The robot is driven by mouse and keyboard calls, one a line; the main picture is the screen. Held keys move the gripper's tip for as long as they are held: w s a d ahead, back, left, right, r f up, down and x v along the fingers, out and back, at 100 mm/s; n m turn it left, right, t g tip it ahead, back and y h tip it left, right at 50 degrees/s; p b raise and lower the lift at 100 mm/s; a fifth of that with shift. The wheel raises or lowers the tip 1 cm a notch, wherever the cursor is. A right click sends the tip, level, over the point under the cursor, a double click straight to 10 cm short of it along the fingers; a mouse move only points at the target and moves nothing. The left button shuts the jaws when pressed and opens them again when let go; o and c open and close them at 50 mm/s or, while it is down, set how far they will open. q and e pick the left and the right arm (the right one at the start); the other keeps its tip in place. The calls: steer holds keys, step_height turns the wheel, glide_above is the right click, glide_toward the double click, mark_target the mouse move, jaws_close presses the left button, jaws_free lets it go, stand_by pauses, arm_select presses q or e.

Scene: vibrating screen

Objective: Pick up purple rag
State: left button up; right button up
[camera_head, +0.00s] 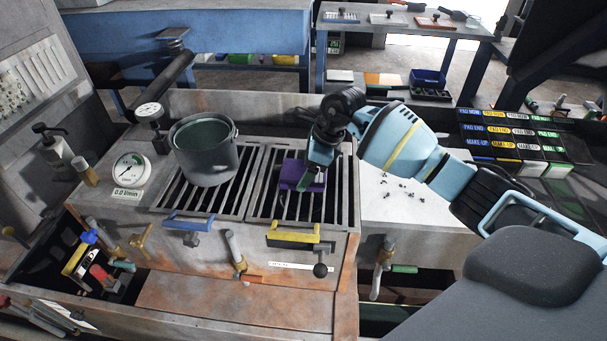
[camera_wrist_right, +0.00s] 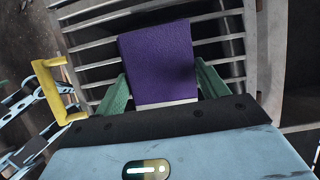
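The purple rag (camera_head: 291,173) lies on the right-hand slatted grate (camera_head: 328,205) of the metal bench. In the right wrist view the rag (camera_wrist_right: 158,60) is a flat purple block over the metal bars. My right gripper (camera_head: 306,180) is over the rag, pointing down, and hides part of it. In the wrist view its two green fingers (camera_wrist_right: 163,92) are spread apart, one on each side of the rag. I cannot tell whether they touch it. My left gripper is not in view.
A dark grey pot (camera_head: 205,152) stands on the left grate. A yellow handle (camera_head: 293,236) and a blue handle (camera_head: 189,221) are at the grates' front edges. A pressure gauge (camera_head: 131,170) is at left. Labelled boxes (camera_head: 513,135) stand at right.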

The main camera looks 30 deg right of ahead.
mark_target(296, 173)
steer(key=c, duration=0.4)
steer(key=shift+r, duration=0.5)
steer(key=r, duration=0.2)
steer(key=shift+s+a+r, duration=0.15)
steer(key=shift+a+r, duration=0.15)
steer(key=shift+a, duration=0.1)
steer(key=s+a, duration=0.1)
steer(key=a, duration=0.3)
steer(key=s+a+r, duration=0.1)
steer(key=s+a, duration=0.1)
steer(key=a, duration=0.3)
steer(key=s+a, duration=0.2)
steer(key=a, duration=0.3)
steer(key=shift+s+a+r, duration=0.15)
steer(key=shift+r, duration=0.05)
steer(key=o, duration=0.4)
steer(key=c, duration=0.3)
